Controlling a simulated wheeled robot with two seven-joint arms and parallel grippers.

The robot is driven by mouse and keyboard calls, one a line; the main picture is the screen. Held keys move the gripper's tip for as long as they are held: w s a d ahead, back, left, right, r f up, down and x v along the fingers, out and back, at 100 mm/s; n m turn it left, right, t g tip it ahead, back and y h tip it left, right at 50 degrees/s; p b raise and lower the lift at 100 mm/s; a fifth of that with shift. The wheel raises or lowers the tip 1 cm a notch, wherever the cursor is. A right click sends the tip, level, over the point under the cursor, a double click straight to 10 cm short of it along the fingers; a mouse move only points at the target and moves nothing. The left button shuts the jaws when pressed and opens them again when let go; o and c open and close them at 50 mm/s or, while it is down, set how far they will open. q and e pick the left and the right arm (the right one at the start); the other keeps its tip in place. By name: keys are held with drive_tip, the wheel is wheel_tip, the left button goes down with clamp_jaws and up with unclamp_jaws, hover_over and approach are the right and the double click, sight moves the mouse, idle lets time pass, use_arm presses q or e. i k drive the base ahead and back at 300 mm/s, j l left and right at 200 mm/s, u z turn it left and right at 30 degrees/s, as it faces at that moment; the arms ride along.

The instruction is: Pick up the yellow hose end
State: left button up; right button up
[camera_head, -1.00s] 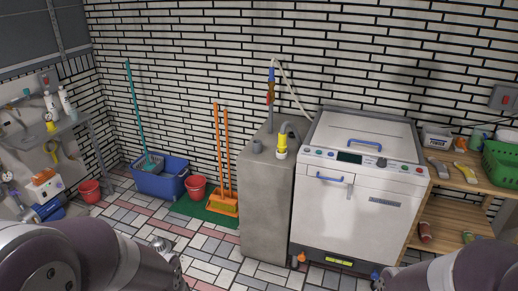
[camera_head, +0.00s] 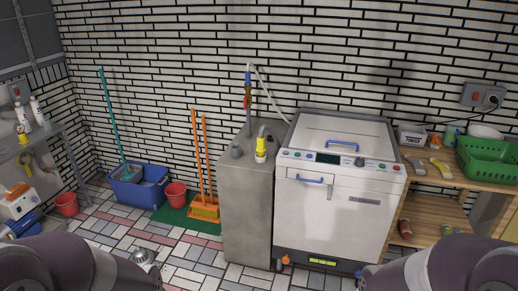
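The yellow hose end (camera_head: 261,147) stands upright on top of the grey block (camera_head: 246,205), left of the white machine. It has a white tip at the bottom, and a grey bent hose leads off its top. Parts of both my arms show at the bottom left and bottom right corners. Neither of my grippers shows, and nothing touches the hose end.
The white machine (camera_head: 336,215) stands right of the block. A wall tap (camera_head: 248,92) with a pale hose is above it. A wooden shelf (camera_head: 430,216) with a green basket (camera_head: 487,158) is at right. A blue tub (camera_head: 139,193), red buckets and brooms stand left.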

sight(261, 148)
drive_tip(key=i+z, duration=0.15)
drive_tip(key=z, duration=0.3)
drive_tip(key=i+j+z, duration=0.1)
drive_tip(key=z, duration=0.35)
drive_tip(key=i+j+z, duration=0.1)
drive_tip(key=j+z, duration=0.15)
drive_tip(key=z, duration=0.2)
drive_tip(key=i+j+z, duration=0.15)
drive_tip(key=j, duration=0.3)
drive_tip(key=i+j+z, duration=0.1)
drive_tip(key=j, duration=0.4)
drive_tip(key=i+j+z, duration=0.15)
drive_tip(key=j, duration=0.35)
drive_tip(key=i+j+z, duration=0.15)
drive_tip(key=j, duration=0.35)
drive_tip(key=i+j+z, duration=0.1)
drive_tip(key=j, duration=0.4)
drive_tip(key=i+j+z, duration=0.15)
drive_tip(key=j, duration=0.4)
drive_tip(key=i+j, duration=0.1)
drive_tip(key=j, duration=0.7)
